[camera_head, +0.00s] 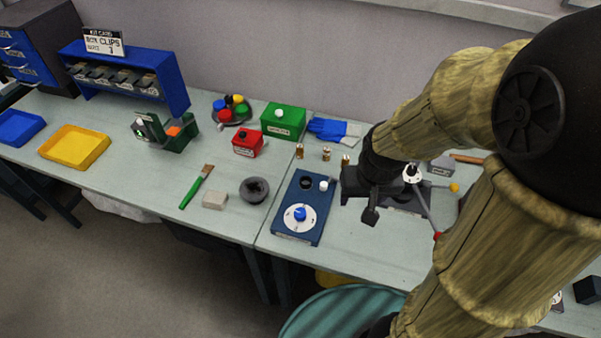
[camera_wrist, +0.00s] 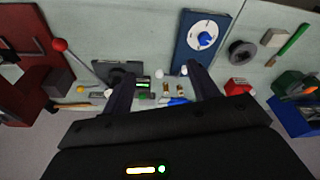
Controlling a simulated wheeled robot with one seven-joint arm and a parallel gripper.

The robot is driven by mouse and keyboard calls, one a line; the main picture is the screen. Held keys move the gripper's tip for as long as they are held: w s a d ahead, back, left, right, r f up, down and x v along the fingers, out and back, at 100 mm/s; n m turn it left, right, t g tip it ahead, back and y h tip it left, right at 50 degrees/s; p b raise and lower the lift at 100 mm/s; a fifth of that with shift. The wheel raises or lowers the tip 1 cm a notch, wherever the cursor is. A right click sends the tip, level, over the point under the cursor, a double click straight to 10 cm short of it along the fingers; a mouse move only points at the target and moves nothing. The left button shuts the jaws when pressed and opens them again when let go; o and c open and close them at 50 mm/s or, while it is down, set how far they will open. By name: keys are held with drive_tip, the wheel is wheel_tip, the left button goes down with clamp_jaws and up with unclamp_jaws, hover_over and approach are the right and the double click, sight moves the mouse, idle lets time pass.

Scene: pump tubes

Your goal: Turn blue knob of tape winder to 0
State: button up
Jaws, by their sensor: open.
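The tape winder (camera_head: 287,236) is a flat blue box near the front edge of the table, in the middle of the head view. A white dial with marks lies on it, and the blue knob (camera_head: 300,214) stands at the dial's centre. The marks and the knob's setting are too small to read. The knob also shows in the wrist view (camera_wrist: 205,39), beyond the right finger. My gripper (camera_head: 370,214) is to the right of the winder, above the table and apart from the knob. In the wrist view my gripper (camera_wrist: 158,77) is open, with nothing between its fingers.
A dark device with a red-tipped lever (camera_wrist: 59,44) stands right of the winder, partly behind my gripper. A dark round bowl (camera_head: 254,190) and a grey block (camera_head: 215,200) lie left of it. Several small bottles stand behind. A red box (camera_head: 247,147) is farther back.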

drive_tip(key=w+a+f+m+g+b, duration=0.1)
drive_tip(key=w+a+f+b, duration=0.15)
drive_tip(key=w+a, duration=0.5)
drive_tip(key=m+g, duration=0.1)
drive_tip(key=m, duration=0.1)
approach(300, 212)
wheel_tip(300, 212, down, 9)
drive_tip(key=shift+w+r+p, duration=0.1)
drive_tip(key=shift+r+p, duration=0.05)
drive_tip(key=shift+p, duration=1)
drive_tip(key=c, duration=1.2)
drive_tip(key=shift+o, duration=0.2)
drive_tip(key=shift+n, duration=1.8)
